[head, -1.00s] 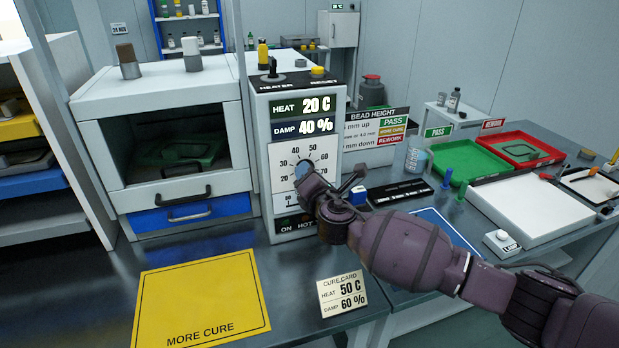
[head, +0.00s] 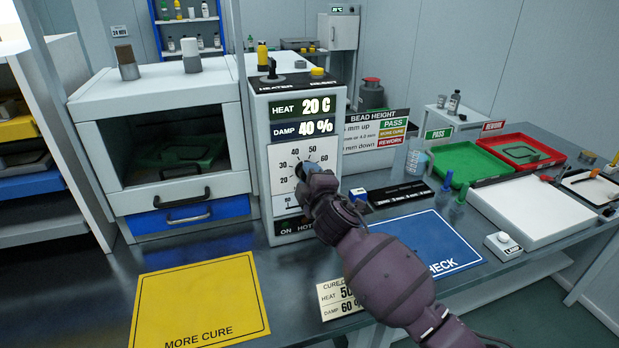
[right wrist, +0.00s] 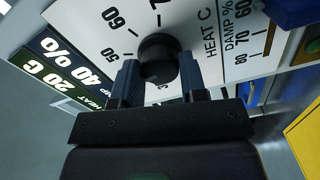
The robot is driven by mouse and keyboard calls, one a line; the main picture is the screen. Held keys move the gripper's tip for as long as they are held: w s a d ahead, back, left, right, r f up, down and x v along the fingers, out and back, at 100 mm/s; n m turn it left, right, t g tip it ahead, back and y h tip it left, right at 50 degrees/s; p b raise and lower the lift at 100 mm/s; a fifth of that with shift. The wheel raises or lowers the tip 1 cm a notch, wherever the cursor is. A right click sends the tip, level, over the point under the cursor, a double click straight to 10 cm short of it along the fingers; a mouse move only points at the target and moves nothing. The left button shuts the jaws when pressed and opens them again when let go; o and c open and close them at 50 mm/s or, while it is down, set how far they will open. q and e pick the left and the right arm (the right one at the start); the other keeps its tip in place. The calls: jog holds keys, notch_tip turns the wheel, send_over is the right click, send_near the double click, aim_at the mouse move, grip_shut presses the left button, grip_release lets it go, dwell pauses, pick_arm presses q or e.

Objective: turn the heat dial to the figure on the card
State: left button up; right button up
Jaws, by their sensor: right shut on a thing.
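The heat dial is a round black knob (right wrist: 158,58) on the white scale plate of the control panel (head: 290,160). My right gripper (right wrist: 160,76) is shut on the dial, one finger on each side, in the right wrist view. In the head view the right gripper (head: 303,173) covers most of the dial, so its pointer is hidden. The panel display (head: 303,106) reads HEAT 20 C and DAMP 40 %. The cure card (head: 336,299) shows HEAT and DAMP 60 %; my arm partly covers its heat figure, of which a 5 shows. My left gripper is not in view.
A yellow MORE CURE mat (head: 200,300) lies front left and a blue CHECK mat (head: 425,240) right of the panel. A white cabinet (head: 160,85) with a blue drawer (head: 190,214) stands left. Green (head: 468,160) and red (head: 523,148) trays are at right.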

jog(key=m, duration=0.5)
jog(key=shift+m+p, duration=0.4)
dwell(0.4)
jog(key=o, duration=0.9)
jog(key=shift+s, duration=0.1)
